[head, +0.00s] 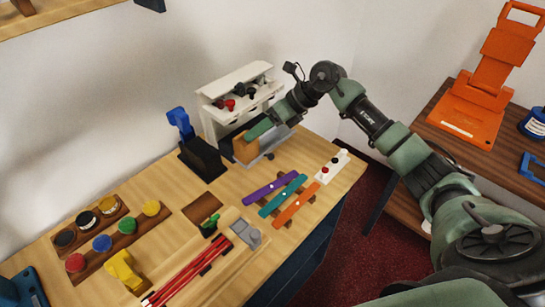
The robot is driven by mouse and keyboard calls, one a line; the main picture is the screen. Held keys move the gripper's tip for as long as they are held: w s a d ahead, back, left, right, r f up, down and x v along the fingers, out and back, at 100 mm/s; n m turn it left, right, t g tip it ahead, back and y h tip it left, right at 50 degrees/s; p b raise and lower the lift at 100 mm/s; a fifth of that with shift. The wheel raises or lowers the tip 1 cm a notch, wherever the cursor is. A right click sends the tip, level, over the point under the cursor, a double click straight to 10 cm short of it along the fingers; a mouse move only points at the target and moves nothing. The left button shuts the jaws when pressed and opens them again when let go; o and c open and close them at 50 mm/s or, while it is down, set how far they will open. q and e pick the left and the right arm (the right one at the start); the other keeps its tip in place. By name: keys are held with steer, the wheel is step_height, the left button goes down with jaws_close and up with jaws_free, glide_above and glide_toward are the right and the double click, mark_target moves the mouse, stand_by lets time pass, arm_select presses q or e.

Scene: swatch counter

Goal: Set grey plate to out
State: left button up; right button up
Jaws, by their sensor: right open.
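A grey plate (278,135) shows at the back of the wooden counter, in front of the white rack, beside a tan block (246,151). My arm and gripper partly cover it, so how far out it stands is unclear. My right gripper (256,134) reaches in from the right and is open, over the tan block and close to the grey plate. Whether it touches either one cannot be told. A small dark grey knob (270,156) shows just in front of the plate. My left gripper is not in view.
A white rack (207,103) and a black holder with a blue piece (180,122) stand behind. Purple (270,188), teal (283,194) and orange (296,205) bars lie in front. A white panel (332,166) is at the right edge. Colored round pots fill the left.

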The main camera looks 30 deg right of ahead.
mark_target(272, 154)
steer(key=s+d+f+g+h, duration=0.2)
steer(key=d+f+h, duration=0.2)
steer(key=d, duration=0.3)
steer(key=p+x, duration=0.1)
steer(key=x, duration=0.6)
steer(key=shift+w+a+f+p, duration=0.15)
steer(key=shift+a+p, duration=0.05)
steer(key=shift+p, duration=0.1)
jaws_close()
stand_by(0.6)
